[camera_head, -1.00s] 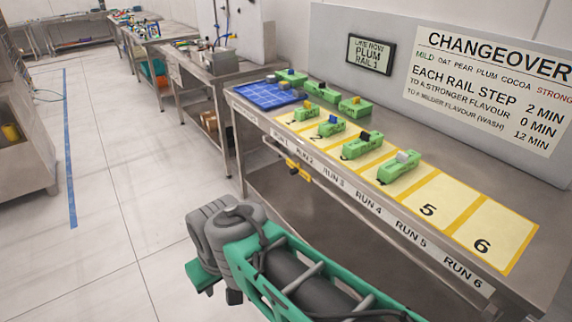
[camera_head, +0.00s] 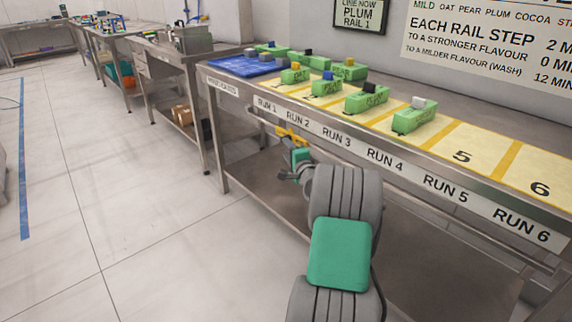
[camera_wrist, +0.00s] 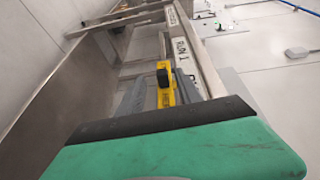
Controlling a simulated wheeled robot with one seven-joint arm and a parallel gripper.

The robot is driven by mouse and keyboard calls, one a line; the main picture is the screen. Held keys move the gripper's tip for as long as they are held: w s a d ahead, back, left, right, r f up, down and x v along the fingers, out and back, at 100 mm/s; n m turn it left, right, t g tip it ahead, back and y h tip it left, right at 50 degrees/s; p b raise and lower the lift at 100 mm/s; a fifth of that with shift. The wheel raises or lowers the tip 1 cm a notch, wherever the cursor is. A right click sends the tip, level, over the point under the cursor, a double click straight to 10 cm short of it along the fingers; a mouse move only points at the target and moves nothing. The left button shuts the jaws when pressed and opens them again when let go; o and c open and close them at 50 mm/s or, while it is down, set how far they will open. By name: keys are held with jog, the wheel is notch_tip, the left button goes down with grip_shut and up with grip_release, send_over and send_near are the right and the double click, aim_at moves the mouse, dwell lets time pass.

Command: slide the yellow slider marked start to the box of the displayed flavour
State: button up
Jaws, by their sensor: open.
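The yellow slider (camera_head: 291,137) is on the rail under the bench's front edge, below the RUN 1 and RUN 2 labels. In the wrist view the slider (camera_wrist: 166,94) has a black knob; no start mark is legible. My gripper (camera_head: 297,168) is open, just below and close to the slider; I cannot tell whether they touch. The display (camera_head: 360,14) reads "LINE NOW PLUM RAIL 1". Green boxes with an orange knob (camera_head: 296,75), a blue knob (camera_head: 326,88), a black knob (camera_head: 366,99) and a grey knob (camera_head: 414,118) stand in a row; their labels are too small to read.
More green boxes (camera_head: 349,71) stand behind the row, near a blue tray (camera_head: 245,66). The yellow spaces 5 (camera_head: 462,156) and 6 (camera_head: 540,188) are empty. A lower shelf (camera_head: 280,185) lies beneath the rail. The floor to the left is clear.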

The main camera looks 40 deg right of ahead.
jog(key=shift+m+h, duration=0.3)
jog(key=shift+m, duration=0.1)
jog(key=x, duration=0.2)
jog(key=d+x, duration=0.1)
jog(key=x, duration=0.2)
jog(key=b+x, duration=0.1)
jog(key=x, duration=0.1)
jog(key=shift+d, duration=0.5)
grip_shut()
dwell(0.5)
